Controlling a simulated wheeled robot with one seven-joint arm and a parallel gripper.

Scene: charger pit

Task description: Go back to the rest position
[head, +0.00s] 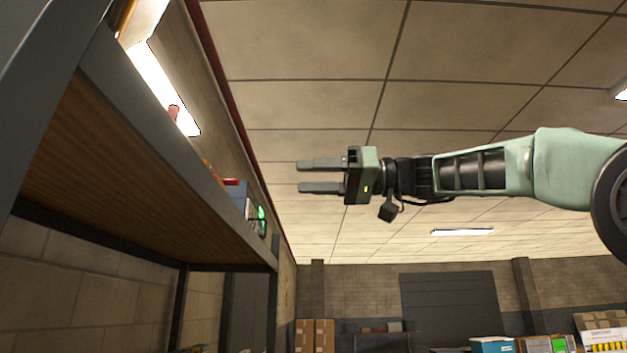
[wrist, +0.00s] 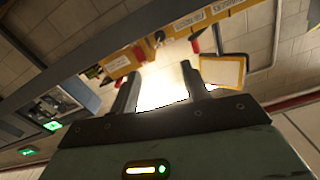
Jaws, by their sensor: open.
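My gripper (head: 320,175) is at the end of my raised green arm in the head view. Its two fingers point left toward the shelf and are spread apart with nothing between them. The wrist view also shows my gripper (wrist: 160,85) with both fingers apart and a bright light behind them. My arm reaches in from the right side of the head view, against the ceiling.
A tall shelf (head: 150,140) stands close on the left, with a device with green lights (head: 257,214) on it. Cardboard boxes (head: 314,336) stand at the back wall. A blue box (head: 492,345) is low at right. Open air surrounds my gripper.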

